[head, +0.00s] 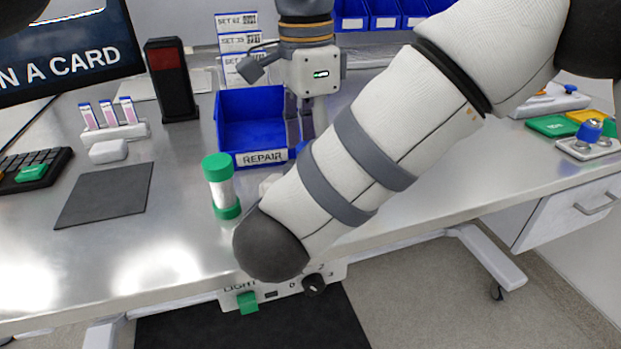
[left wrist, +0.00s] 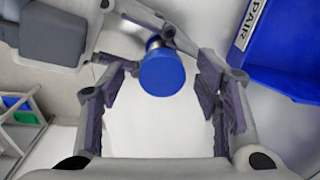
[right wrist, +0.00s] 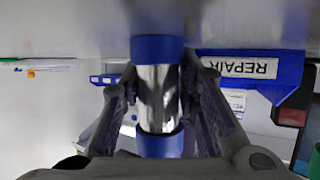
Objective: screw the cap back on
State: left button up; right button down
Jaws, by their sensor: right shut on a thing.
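In the head view my left gripper (head: 308,122) points down beside the blue bin; my right arm hides the container and right gripper.
The blue REPAIR bin (head: 225,135) is close by. A green-ended canister (head: 221,188) stands upright left of my right arm. The front-left table is clear.

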jog(key=shift+f, duration=0.1)
pick_arm(q)
notch_tip(320, 180, up, 8)
jog(key=shift+a+f, duration=0.15)
jog(key=shift+f, duration=0.1)
pick_arm(e)
jog(key=c, duration=1.1)
grip_release()
jog(key=v, duration=1.2)
